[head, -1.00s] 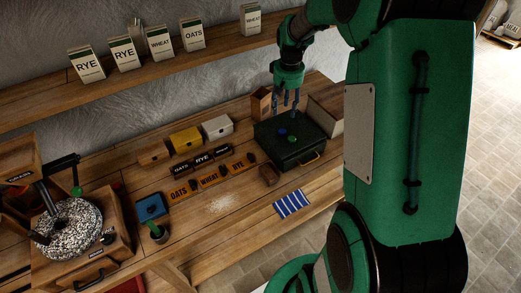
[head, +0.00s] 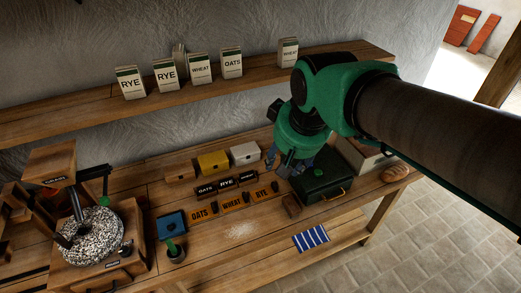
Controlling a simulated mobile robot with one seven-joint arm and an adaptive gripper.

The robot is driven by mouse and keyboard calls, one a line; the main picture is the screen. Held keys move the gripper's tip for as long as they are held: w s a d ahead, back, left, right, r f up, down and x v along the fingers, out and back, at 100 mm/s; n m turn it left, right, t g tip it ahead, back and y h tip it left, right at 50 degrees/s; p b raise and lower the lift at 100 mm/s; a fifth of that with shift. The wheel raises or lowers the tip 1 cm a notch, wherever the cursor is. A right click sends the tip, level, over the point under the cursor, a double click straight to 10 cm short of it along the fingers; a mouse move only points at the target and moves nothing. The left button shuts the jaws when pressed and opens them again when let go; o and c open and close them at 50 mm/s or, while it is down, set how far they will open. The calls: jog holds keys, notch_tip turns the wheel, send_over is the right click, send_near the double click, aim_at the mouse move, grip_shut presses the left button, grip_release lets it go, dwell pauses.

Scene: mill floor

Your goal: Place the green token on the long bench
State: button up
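The long wooden bench (head: 205,245) runs along the wall below a shelf. A dark green case (head: 325,188) with a brass handle stands on its right half.
Yellow (head: 213,163) and white (head: 244,153) boxes stand behind lettered blocks. A striped cloth (head: 311,238) lies in front; a loaf (head: 396,173) is right. Bare wood shows near the front middle.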

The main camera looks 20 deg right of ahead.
jog(key=s+a+t, duration=0.1)
jog(key=s+a, duration=0.2)
jog(key=s, duration=0.4)
jog(key=shift+s+a+n, duration=0.2)
jog(key=shift+a+n, duration=0.1)
jog(key=shift+a, duration=0.05)
jog(key=shift+o, duration=0.6)
jog(key=shift+w, duration=0.1)
jog(key=w+d+f+m+g, duration=0.1)
jog(key=w+d+f+g, duration=0.15)
jog(key=w+d, duration=0.6)
jog(key=w+d+f+m+g, duration=0.1)
jog(key=w+d+f, duration=0.2)
jog(key=w+d, duration=0.55)
jog(key=w+d+f+g, duration=0.1)
jog(key=w+d+f, duration=0.4)
jog(key=d+f, duration=0.3)
jog(key=w+d+f+m+g+p, duration=0.1)
jog(key=w+d+f, duration=0.5)
jog(key=d+f, duration=0.3)
jog(key=shift+f+p, duration=0.3)
jog(key=shift+f, duration=0.65)
